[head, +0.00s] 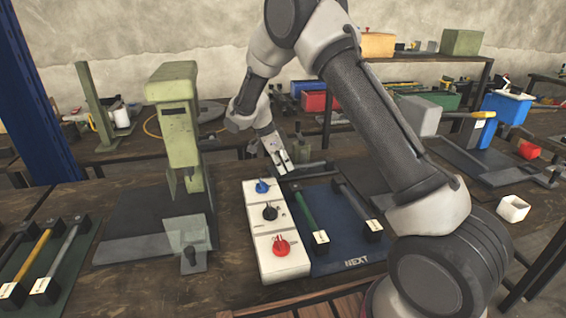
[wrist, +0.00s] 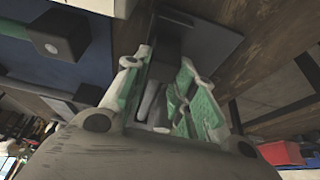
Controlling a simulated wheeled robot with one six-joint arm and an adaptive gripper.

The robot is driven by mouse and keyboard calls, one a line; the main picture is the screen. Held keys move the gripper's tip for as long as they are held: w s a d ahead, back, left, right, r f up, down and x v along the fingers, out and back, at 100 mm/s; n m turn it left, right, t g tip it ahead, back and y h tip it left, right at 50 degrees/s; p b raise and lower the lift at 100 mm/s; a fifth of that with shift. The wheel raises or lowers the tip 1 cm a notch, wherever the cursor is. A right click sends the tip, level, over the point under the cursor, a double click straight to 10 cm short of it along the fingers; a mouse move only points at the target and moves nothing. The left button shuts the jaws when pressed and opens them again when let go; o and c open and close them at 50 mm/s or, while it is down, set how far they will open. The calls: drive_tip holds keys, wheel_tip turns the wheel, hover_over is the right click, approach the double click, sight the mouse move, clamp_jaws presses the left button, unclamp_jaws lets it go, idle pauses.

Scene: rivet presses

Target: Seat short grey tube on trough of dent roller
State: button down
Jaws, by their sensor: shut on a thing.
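My gripper (head: 281,162) is at the back of the near bench, behind the white control box. In the wrist view its green-padded fingers (wrist: 160,75) are shut on a light grey tube (wrist: 149,98), the short grey tube as far as I can tell. The tube lies between the fingers, partly hidden by them. A low dark fixture with a bar (head: 312,168) stands just right of my gripper; it may be the dent roller, but its trough cannot be made out. A grey plate (wrist: 172,45) shows beyond the fingers. Contact between tube and fixture cannot be told.
The control box (head: 275,235) has blue, black and red knobs. A green press (head: 178,130) stands left. A white cup (head: 513,208) sits right.

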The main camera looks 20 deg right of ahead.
drive_tip(key=c, duration=1.1)
unclamp_jaws()
